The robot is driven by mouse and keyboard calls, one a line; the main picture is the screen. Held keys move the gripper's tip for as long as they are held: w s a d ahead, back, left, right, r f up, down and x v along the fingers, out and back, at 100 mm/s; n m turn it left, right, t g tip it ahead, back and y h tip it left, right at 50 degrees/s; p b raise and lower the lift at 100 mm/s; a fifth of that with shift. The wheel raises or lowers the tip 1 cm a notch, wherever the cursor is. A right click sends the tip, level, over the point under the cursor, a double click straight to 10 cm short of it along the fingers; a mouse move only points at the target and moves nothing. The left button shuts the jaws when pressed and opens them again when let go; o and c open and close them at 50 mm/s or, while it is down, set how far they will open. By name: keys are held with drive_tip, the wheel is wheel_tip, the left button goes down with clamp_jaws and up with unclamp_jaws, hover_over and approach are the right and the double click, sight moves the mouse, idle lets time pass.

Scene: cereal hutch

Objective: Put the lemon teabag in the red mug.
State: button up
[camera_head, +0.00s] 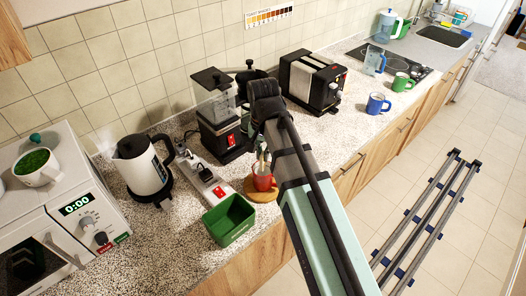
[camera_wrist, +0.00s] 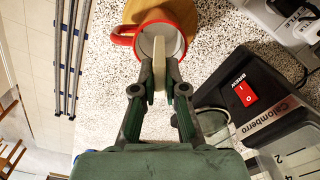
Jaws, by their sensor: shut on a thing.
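The red mug (camera_head: 263,183) stands on a round wooden board (camera_head: 252,195) at the counter's front edge. In the wrist view the red mug (camera_wrist: 187,22) shows its white inside and its handle on the left. My gripper (camera_wrist: 159,92) is shut on a thin, pale, flat piece, which I take to be the lemon teabag (camera_wrist: 159,60). The piece overlaps the mug's opening in that view. In the head view my gripper (camera_head: 263,155) is just above the mug, partly hidden by my arm. I cannot tell whether the teabag reaches below the rim.
A green open box (camera_head: 230,220) stands left of the mug, beside a power strip (camera_head: 203,180). A black coffee grinder (camera_head: 222,125) stands close behind. The kettle (camera_head: 145,165) is farther left. The toaster (camera_head: 312,80) and blue mug (camera_head: 377,104) stand to the right.

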sight(263, 163)
drive_tip(key=shift+f+b, duration=0.85)
drive_tip(key=shift+f, duration=1.4)
drive_tip(key=o, duration=0.7)
drive_tip(key=shift+o, duration=0.2)
wheel_tip(263, 163, up, 12)
drive_tip(key=shift+f, duration=0.1)
